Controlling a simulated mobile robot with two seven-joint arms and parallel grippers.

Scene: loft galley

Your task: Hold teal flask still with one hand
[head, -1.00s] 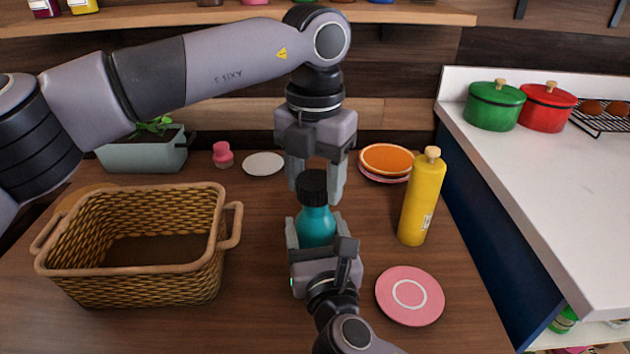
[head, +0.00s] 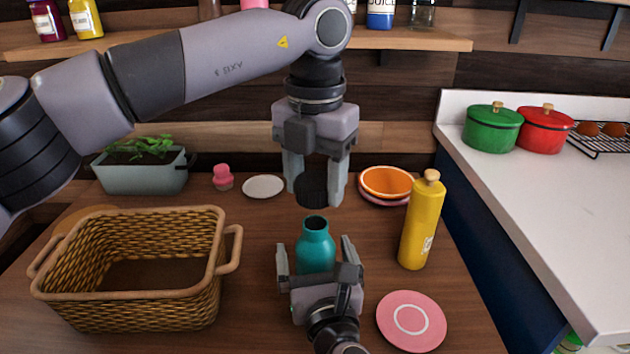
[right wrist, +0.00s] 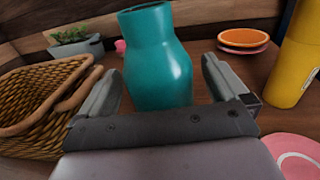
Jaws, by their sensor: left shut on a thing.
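The teal flask (head: 315,246) stands upright on the wooden table, its mouth open and uncapped. It also fills the middle of the right wrist view (right wrist: 160,65). My left gripper (head: 316,190) is above the flask, shut on the black cap (head: 312,188), which is clear of the flask's mouth. My right gripper (head: 314,247) is open, with a finger on either side of the flask and visible gaps between fingers and flask. The right wrist view shows both fingers apart from the flask.
A wicker basket (head: 125,318) stands left and a yellow bottle (head: 419,225) right. A pink plate (head: 412,320) lies front right. Orange bowl (head: 387,182), white plate (head: 263,186), pink object (head: 223,177) and planter (head: 145,175) are behind. A white counter (head: 550,220) borders the right.

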